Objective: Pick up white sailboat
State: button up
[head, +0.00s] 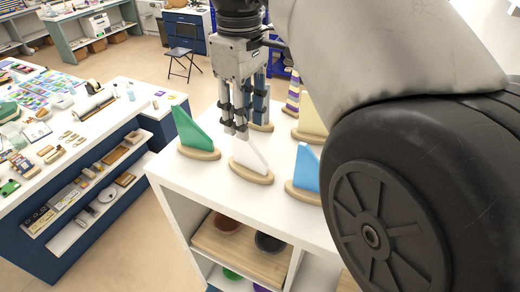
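The white sailboat (250,156) stands upright on its oval wooden base, on the white shelf top near the middle of the picture. My gripper (236,133) points down from above, with its fingertips at the upper part of the white sail. The fingers hide the sail's top. I cannot tell whether they touch the sail or how wide they are apart. The base rests on the shelf top.
A green sailboat (190,130) stands close on the left and a blue one (305,170) on the right. A striped sailboat (293,98) and a cream one (312,120) stand behind. Bowls sit on the shelf (215,246) below. A cluttered worktable (125,100) is at left.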

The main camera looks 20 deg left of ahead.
send_over(249, 166)
jog(key=f, duration=0.4)
jog(key=shift+w+a+f, duration=0.25)
jog(key=shift+w+a, duration=0.05)
jog(key=shift+a, duration=0.1)
jog(key=f, duration=0.4)
jog(key=shift+d+f+b, duration=0.1)
jog(key=shift+d+b, duration=0.15)
jog(key=shift+b, duration=0.05)
jog(key=shift+f, duration=0.5)
jog(key=shift+c, duration=0.6)
grip_shut()
